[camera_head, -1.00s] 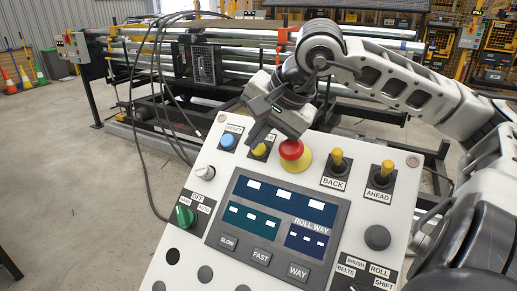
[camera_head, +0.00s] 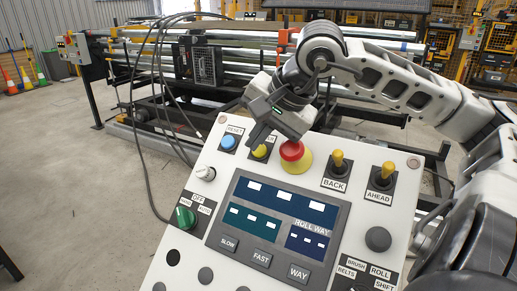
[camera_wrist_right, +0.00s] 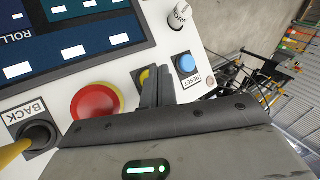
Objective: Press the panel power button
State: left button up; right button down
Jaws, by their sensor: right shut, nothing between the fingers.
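The white control panel (camera_head: 215,160) fills the lower middle of the head view. A yellow button (camera_head: 260,151) sits on its top row, between the blue reset button (camera_head: 229,142) and the red mushroom button (camera_head: 292,150). Its label is mostly hidden by my fingers, so I cannot read it in full. My right gripper (camera_head: 253,141) is shut and empty, its fingertips over the yellow button's edge. In the wrist view the fingers (camera_wrist_right: 156,82) partly cover the yellow button (camera_wrist_right: 144,78); I cannot tell whether they touch it. My left gripper is not in view.
The red mushroom button on its yellow base is close to the right of my gripper. Yellow toggles for back (camera_head: 337,160) and ahead (camera_head: 387,172) stand up farther right. A green knob (camera_head: 185,217) is at the left. Cables and a roller machine (camera_head: 200,65) lie behind the panel.

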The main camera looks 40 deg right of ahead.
dwell(0.6)
jog(key=shift+w+d+f+b, duration=0.1)
jog(key=shift+d+f+b, duration=0.25)
jog(key=shift+b, duration=0.3)
jog(key=shift+d+f+b, duration=0.2)
jog(key=shift+f+b, duration=0.15)
jog(key=shift+b, duration=0.3)
dwell(0.5)
dwell(0.4)
jog(key=shift+a+r+p, duration=0.15)
jog(key=shift+r+p, duration=0.15)
jog(key=shift+p, duration=0.1)
jog(key=shift+a+r+p, duration=0.35)
jog(key=shift+a, duration=0.05)
